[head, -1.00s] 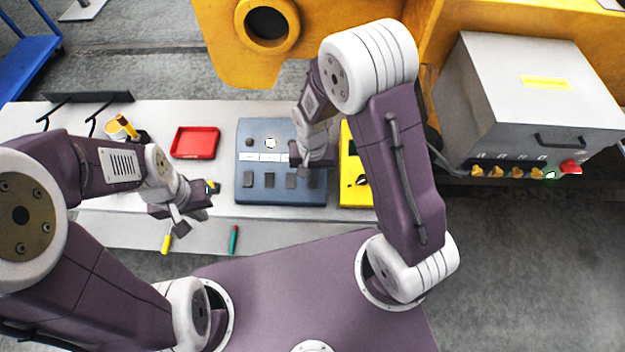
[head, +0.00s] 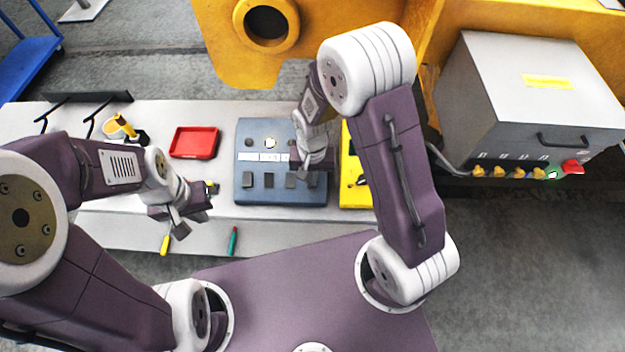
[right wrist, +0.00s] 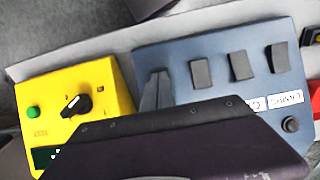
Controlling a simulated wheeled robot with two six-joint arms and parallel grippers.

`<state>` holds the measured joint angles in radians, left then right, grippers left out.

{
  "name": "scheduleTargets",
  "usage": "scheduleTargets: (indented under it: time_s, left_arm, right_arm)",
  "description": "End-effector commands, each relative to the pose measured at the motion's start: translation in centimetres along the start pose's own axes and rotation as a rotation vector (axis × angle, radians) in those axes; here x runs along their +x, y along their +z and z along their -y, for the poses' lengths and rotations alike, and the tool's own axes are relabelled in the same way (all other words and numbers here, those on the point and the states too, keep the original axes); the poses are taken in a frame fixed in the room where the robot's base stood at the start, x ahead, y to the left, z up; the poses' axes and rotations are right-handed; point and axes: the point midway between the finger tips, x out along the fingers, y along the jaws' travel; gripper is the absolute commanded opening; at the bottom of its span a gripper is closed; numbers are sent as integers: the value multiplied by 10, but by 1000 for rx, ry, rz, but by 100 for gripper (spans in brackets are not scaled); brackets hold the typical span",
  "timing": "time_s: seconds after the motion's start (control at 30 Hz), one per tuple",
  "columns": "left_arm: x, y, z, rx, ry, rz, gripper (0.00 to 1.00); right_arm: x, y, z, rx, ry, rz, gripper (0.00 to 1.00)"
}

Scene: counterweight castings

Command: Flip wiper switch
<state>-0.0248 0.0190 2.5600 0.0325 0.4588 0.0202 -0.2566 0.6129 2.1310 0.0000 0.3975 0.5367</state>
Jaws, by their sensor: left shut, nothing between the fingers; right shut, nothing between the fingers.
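A blue-grey switch panel (head: 243,194) lies on the bench, with a row of dark rocker switches (head: 269,180) and white labels above them. In the right wrist view the panel (right wrist: 180,54) appears upside down with several rockers (right wrist: 239,65); one label reads LAMPS, and I cannot read which rocker is the wiper switch. My right gripper (head: 309,168) is shut over the panel's right side, near the rightmost rocker, which it partly hides. Its fingers (right wrist: 156,88) show low over the panel; contact cannot be told. My left gripper (head: 182,228) is shut and empty, left of the panel.
A yellow box (right wrist: 100,85) with a black knob stands beside the panel. A red tray (head: 194,142) lies left of it. Yellow (head: 165,244) and green (head: 233,240) tools lie at the front. A grey cabinet (head: 535,90) with knobs stands at right.

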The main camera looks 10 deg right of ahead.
Motion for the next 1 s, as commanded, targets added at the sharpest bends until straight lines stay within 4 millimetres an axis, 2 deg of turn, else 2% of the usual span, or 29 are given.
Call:
scheduleTargets:
  time_s: [0.7,1.0]
  left_arm:
    - [-62,-6,-1,0,0,0,0]
    - [-63,-7,-1,0,0,0,0]
  right_arm:
    - [-68,0,0,0,0,1,0]
    - [-70,0,0,0,0,0,0]
